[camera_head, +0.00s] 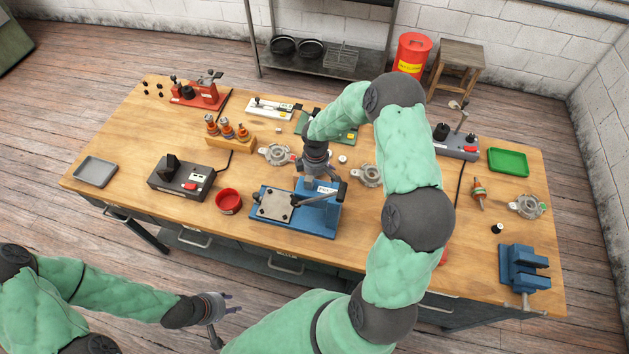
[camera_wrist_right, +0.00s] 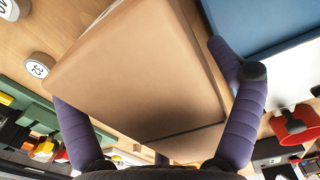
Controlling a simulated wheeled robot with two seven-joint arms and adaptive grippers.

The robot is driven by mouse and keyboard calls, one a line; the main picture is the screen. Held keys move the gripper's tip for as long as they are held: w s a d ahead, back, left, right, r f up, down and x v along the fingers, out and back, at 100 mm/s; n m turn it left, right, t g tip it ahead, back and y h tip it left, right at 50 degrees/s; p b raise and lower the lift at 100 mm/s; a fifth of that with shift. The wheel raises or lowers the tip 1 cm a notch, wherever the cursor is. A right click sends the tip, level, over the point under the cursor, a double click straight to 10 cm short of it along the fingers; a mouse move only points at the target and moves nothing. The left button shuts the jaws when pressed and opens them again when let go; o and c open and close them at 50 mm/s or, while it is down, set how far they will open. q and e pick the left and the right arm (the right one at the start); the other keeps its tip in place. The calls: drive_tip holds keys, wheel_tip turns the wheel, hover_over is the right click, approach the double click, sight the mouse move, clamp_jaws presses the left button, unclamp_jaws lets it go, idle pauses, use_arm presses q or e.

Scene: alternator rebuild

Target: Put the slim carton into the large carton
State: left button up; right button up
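A brown carton (camera_wrist_right: 130,65) fills the middle of the right wrist view, between the two fingers of my right gripper (camera_wrist_right: 150,105). It hides the left finger's tip; the right finger runs along its right side. I cannot tell whether the fingers press on it, nor whether it is the slim or the large carton. A dark line crosses its lower part, with another brown face (camera_wrist_right: 190,147) below. In the head view my right gripper (camera_head: 312,180) is over the table behind the blue press; no carton can be made out there. My left gripper (camera_head: 223,318) is open and empty in front of the table.
The blue press (camera_head: 322,220) stands close in front of my right gripper. A red bowl (camera_head: 228,201), a dark grey device (camera_head: 180,180) and a grey tray (camera_head: 95,171) are to the left. Metal housings (camera_head: 277,154) lie nearby. A blue vise (camera_head: 524,270) is at the right front.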

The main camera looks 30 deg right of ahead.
drive_tip(key=shift+r, duration=0.1)
drive_tip(key=c, duration=0.9)
